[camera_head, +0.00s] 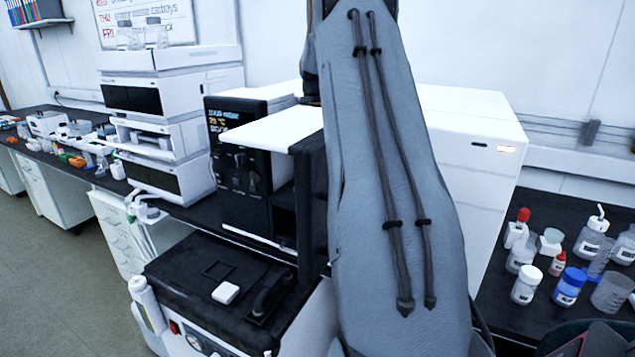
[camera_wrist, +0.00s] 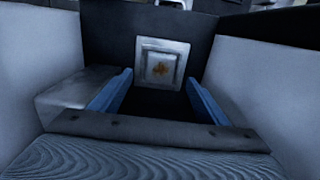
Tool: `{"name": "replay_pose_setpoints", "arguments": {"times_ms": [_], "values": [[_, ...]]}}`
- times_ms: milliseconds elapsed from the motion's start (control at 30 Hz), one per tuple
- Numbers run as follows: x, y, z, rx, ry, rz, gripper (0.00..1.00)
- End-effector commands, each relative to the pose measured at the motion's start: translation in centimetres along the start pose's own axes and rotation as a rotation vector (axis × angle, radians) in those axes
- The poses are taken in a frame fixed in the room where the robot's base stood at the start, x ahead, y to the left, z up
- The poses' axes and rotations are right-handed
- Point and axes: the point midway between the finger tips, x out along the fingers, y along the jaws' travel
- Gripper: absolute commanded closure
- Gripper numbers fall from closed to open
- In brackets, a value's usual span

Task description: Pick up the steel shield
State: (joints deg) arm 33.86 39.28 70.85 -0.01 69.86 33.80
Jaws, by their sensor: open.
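A square, pale steel-coloured plate (camera_wrist: 161,66) with a raised inner frame and an orange-brown mark at its centre shows in the wrist view, on a dark surface. It looks like the steel shield. My gripper (camera_wrist: 159,78) has two blue fingers spread apart, with nothing between them. The plate lies just beyond the fingertips, roughly centred between them, and I see no contact. In the head view my arm's grey sleeve hides my gripper and the plate.
Pale walls (camera_wrist: 257,80) stand close on both sides in the wrist view. In the head view, a black-fronted instrument (camera_head: 235,165) with an open white door (camera_head: 275,127) stands left of my arm. A black-topped unit (camera_head: 185,270) is below it. Several bottles (camera_head: 526,284) stand at right.

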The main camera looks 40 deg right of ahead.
Motion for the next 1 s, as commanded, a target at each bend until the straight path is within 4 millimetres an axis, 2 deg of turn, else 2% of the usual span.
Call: {"name": "replay_pose_setpoints", "arguments": {"times_ms": [400,700,767,1000], "values": [[5.0,0.1,0.0,-0.002,-0.002,0.001,0.31],[5.6,0.0,0.0,-0.002,0.0,0.0,0.31],[5.6,0.0,0.0,-0.002,0.0,0.0,0.4],[5.6,0.0,0.0,-0.003,0.0,0.0,0.8]]}}
